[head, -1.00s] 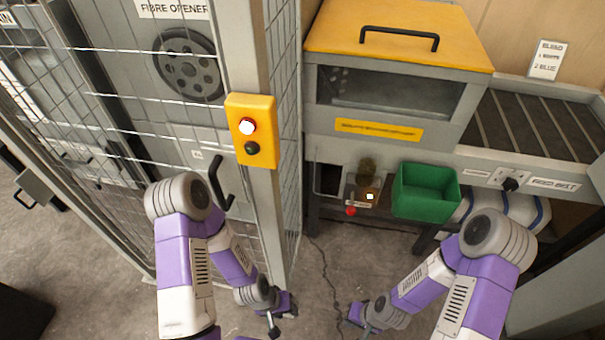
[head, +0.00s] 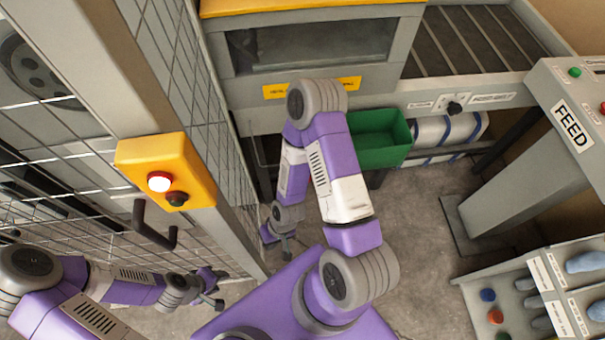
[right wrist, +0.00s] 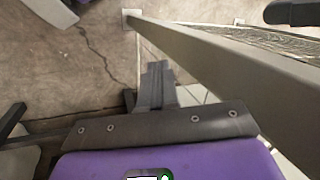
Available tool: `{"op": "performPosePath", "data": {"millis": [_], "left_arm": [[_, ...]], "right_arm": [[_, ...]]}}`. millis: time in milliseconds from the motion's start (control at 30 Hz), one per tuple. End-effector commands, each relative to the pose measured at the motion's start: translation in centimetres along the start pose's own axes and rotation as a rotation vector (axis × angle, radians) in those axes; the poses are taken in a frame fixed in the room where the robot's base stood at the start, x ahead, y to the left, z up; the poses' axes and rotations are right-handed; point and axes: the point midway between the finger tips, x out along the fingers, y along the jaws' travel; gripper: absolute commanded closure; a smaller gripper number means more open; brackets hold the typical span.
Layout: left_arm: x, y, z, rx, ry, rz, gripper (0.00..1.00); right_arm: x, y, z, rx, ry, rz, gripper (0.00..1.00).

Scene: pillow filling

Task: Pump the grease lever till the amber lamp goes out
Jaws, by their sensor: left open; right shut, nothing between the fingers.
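The grease lever and its amber lamp do not show now; my right arm covers that place under the machine in the head view. My right gripper (head: 286,250) is low in front of the machine, close to the fence post, shut and empty. In the right wrist view its closed fingers (right wrist: 156,85) point over bare floor beside the grey post, touching nothing that I can make out. My left gripper (head: 216,299) is at lower left near the mesh fence, open and empty.
A yellow box (head: 187,160) with a lit red-rimmed lamp is on the fence post (head: 120,70), above a dark handle (head: 152,228). A green bin (head: 385,138) is right of my right arm. The FEED console (head: 575,125) and a parts tray (head: 470,290) stand at right.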

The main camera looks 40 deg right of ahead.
Motion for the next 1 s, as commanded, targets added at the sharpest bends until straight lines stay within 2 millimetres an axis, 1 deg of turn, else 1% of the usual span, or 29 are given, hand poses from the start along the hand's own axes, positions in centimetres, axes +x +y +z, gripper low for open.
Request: {"op": "performPosePath", "data": {"millis": [67, 167, 267, 333, 400, 467, 500, 567, 600, 700, 800, 900, 1000], "left_arm": [[-0.1, 0.0, 0.0, 0.000, 0.001, 0.000, 0.57], [-0.2, 0.1, 0.0, 0.000, 0.001, 0.000, 0.57], [-0.4, 0.1, 0.0, 0.000, 0.001, 0.000, 0.57], [-0.6, 0.2, 0.0, 0.000, 0.001, 0.000, 0.57], [-0.7, 0.3, 0.0, 0.000, 0.001, 0.000, 0.57], [-0.9, 0.3, 0.0, 0.000, 0.001, 0.000, 0.57], [-0.9, 0.3, 0.0, 0.000, 0.001, 0.000, 0.57], [-1.1, 0.4, 0.0, 0.000, 0.001, 0.000, 0.57], [-1.1, 0.4, 0.0, 0.000, 0.001, 0.000, 0.57], [-1.3, 0.5, 0.0, 0.000, 0.001, 0.000, 0.57], [-1.4, 0.5, 0.0, 0.000, 0.001, 0.000, 0.57], [-1.5, 0.5, 0.0, 0.000, 0.001, 0.000, 0.57], [-1.5, 0.5, 0.0, 0.000, 0.001, 0.000, 0.57]], "right_arm": [[-0.4, -0.2, -1.0, -0.025, 0.021, -0.023, 1.00], [-1.4, -0.5, -3.1, -0.105, 0.073, -0.077, 1.00], [-3.4, -0.3, -6.4, -0.238, 0.159, -0.132, 1.00], [-5.2, 0.3, -8.8, -0.353, 0.231, -0.152, 1.00], [-7.2, 1.4, -11.0, -0.477, 0.300, -0.148, 1.00], [-9.0, 2.7, -12.7, -0.586, 0.357, -0.127, 1.00], [-10.2, 3.7, -13.7, -0.658, 0.390, -0.103, 1.00], [-12.1, 5.4, -15.0, -0.766, 0.433, -0.056, 1.00], [-13.3, 6.6, -15.7, -0.834, 0.455, -0.019, 1.00], [-16.0, 9.5, -17.1, -0.987, 0.487, 0.081, 1.00], [-18.2, 12.0, -17.9, -1.105, 0.495, 0.173, 1.00], [-19.7, 13.6, -18.3, -1.183, 0.492, 0.238, 1.00], [-20.4, 14.5, -18.4, -1.224, 0.486, 0.272, 1.00]]}}
